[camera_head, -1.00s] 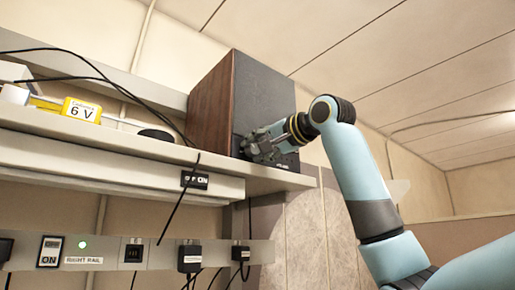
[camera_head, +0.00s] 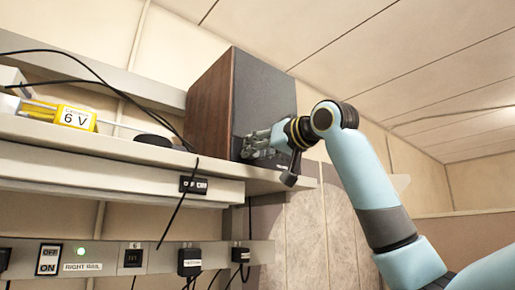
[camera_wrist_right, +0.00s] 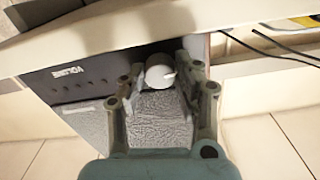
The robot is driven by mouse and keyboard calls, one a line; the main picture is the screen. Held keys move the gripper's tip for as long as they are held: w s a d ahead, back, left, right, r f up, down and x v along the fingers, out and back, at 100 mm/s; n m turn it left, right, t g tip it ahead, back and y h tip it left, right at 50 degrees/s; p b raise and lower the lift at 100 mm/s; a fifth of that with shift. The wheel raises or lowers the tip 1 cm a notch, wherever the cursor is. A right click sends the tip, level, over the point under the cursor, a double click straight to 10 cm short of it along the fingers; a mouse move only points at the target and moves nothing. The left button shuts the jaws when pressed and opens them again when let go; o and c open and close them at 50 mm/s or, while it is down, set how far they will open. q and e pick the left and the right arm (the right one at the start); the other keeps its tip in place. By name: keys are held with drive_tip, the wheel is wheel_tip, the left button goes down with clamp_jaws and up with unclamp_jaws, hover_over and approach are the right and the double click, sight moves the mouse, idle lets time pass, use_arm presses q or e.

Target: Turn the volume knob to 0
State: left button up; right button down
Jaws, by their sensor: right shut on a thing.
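The wood-sided speaker (camera_head: 210,105) with a dark front stands on the shelf. Its volume knob (camera_wrist_right: 158,70), a round light-grey knob with a small pointer, shows in the right wrist view on the speaker's dark panel. The pointer is toward the right of that picture. My right gripper (camera_head: 256,147) is at the lower front of the speaker. In the right wrist view its fingers (camera_wrist_right: 160,82) stand on either side of the knob, shut on it. In the head view the gripper hides the knob. My left gripper is not in view.
A "VOLUME" label (camera_wrist_right: 67,73) is on the panel, upside down in the wrist view. The shelf (camera_head: 110,160) carries a yellow 6 V box (camera_head: 75,117) and black cables. Below it is a rail (camera_head: 110,258) with switches and plugs. The room right of the speaker is clear.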

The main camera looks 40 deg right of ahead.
drive_tip(key=shift+n, duration=0.9)
drive_tip(key=c, duration=1.2)
unclamp_jaws()
drive_tip(key=shift+s+d, duration=0.15)
drive_tip(key=shift+s, duration=1.85)
drive_tip(key=shift+s+d, duration=0.2)
drive_tip(key=shift+s, duration=1.85)
drive_tip(key=shift+s+d, duration=0.15)
drive_tip(key=shift+s, duration=1.85)
